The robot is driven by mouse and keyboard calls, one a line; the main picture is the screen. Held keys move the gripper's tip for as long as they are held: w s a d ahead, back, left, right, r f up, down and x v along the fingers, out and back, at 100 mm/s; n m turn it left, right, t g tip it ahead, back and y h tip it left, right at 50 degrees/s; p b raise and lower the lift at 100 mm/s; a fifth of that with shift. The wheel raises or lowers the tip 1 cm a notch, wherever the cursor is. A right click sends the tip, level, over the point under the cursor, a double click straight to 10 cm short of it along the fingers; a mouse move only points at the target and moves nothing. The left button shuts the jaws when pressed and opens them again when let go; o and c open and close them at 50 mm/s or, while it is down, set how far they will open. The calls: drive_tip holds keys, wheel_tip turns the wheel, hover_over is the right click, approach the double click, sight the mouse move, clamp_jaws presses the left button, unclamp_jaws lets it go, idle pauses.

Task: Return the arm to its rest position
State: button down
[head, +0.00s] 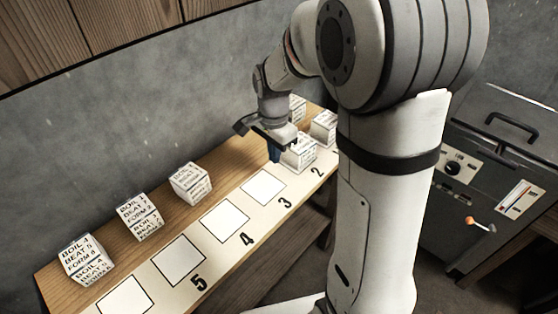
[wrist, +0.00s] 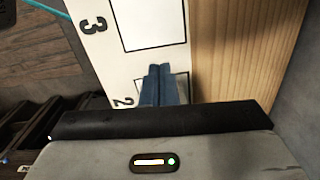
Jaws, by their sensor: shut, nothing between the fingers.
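My gripper (head: 275,151) is above the wooden bench (head: 104,243), near the outlined squares numbered 2 and 3. In the wrist view its two blue fingers (wrist: 160,78) are pressed together with nothing between them, over the white strip (wrist: 113,62). In the head view a white printed block (head: 299,153) sits right beside the gripper, by the number 2. I cannot tell whether they touch. My arm reaches over the bench from the right and hides part of its far end.
Three white printed blocks stand along the back of the bench: one at left (head: 86,259), one in the middle (head: 140,216) and one further right (head: 190,183). More blocks (head: 324,127) stand at the far end. A grey machine (head: 498,185) stands at right. A grey wall rises behind.

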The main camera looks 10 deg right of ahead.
wheel_tip(320, 180, up, 5)
drive_tip(key=s+d+r+n+t+p, duration=0.1)
drive_tip(key=s+r+n+p, duration=0.2)
drive_tip(key=s+n, duration=0.3)
drive_tip(key=s+d+r+n+t+p, duration=0.1)
drive_tip(key=s+r+n, duration=0.4)
drive_tip(key=s, duration=0.6)
drive_tip(key=d+r+p, duration=0.1)
drive_tip(key=p, duration=0.1)
drive_tip(key=shift+s+d+n+t+p, duration=0.2)
drive_tip(key=shift+s+n+t+p, duration=0.1)
drive_tip(key=shift+s+n, duration=0.1)
drive_tip(key=shift+a, duration=0.1)
idle(2.4)
